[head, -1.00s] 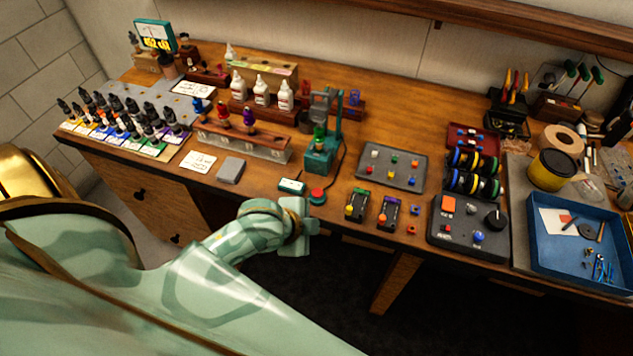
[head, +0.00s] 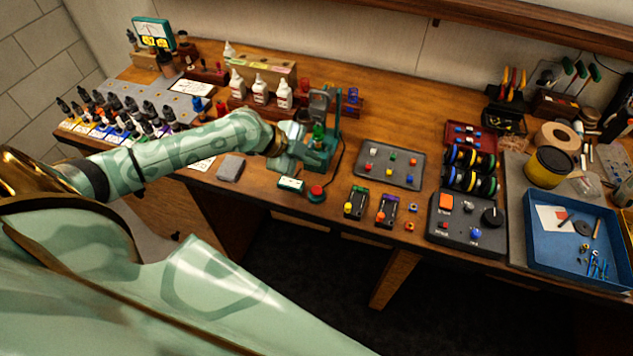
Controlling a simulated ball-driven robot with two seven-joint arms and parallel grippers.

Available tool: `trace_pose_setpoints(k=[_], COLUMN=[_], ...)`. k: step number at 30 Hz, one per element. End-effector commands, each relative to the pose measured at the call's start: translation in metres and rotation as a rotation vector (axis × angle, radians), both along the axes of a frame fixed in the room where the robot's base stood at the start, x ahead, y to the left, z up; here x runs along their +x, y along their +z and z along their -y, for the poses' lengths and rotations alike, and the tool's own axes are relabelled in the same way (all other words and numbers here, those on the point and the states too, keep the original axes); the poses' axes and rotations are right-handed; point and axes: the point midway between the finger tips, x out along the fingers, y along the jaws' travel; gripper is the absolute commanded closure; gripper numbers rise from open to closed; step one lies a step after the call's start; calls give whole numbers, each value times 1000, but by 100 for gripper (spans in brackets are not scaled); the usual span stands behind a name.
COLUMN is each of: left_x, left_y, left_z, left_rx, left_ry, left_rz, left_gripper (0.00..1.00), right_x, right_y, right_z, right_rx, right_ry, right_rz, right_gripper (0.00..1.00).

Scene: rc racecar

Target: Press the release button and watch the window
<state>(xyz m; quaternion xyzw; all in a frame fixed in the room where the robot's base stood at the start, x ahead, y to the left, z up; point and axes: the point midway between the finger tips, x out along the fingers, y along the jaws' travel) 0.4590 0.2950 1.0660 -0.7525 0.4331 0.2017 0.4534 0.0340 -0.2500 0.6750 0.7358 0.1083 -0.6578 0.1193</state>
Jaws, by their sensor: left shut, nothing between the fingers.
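A red round button (head: 316,193) on a green base sits near the table's front edge. A small teal box with a pale window (head: 291,184) lies just left of it; any reading in the window is too small to make out. A green press-like stand (head: 322,152) rises behind them. My left arm reaches across the bench from the left. My left gripper (head: 300,152) is shut and empty beside the stand's left side, above and behind the button, apart from it. I cannot tell whether it touches the stand. My right gripper is out of view.
White bottles (head: 261,90) stand in a wooden rack behind my wrist. A grey tray of coloured pieces (head: 390,165) lies right of the stand. A black control box (head: 467,225) and blue tray (head: 580,240) are further right. A grey block (head: 230,168) lies below my forearm.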

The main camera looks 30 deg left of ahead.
Motion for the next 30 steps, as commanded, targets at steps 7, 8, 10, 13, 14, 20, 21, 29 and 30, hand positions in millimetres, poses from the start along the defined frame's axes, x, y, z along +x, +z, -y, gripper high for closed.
trace_pose_setpoints(k=[7,8,10,13,14,20,21,29,30], left_x=[-1,-1,-1,-1,-1,0,0,0,0], left_y=[-16,-20,-29,-43,-48,-76,-80,-89,-88], left_z=[0,0,0,0,0,0,0,0,0], left_rx=[1,1,1,0,0,2,2,0,0], left_ry=[-1,-1,-1,0,0,0,0,0,0], left_rz=[-2,-2,-2,-2,-2,-2,-2,0,0], left_gripper=[100,100,100,100,100,100,100,100,100], right_x=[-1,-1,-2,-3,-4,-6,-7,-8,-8], right_y=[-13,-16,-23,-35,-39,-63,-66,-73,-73], right_z=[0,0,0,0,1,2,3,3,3], right_rx=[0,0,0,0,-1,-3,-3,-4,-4], right_ry=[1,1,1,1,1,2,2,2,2], right_rz=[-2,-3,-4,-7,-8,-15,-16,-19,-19], right_gripper=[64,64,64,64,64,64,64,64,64])
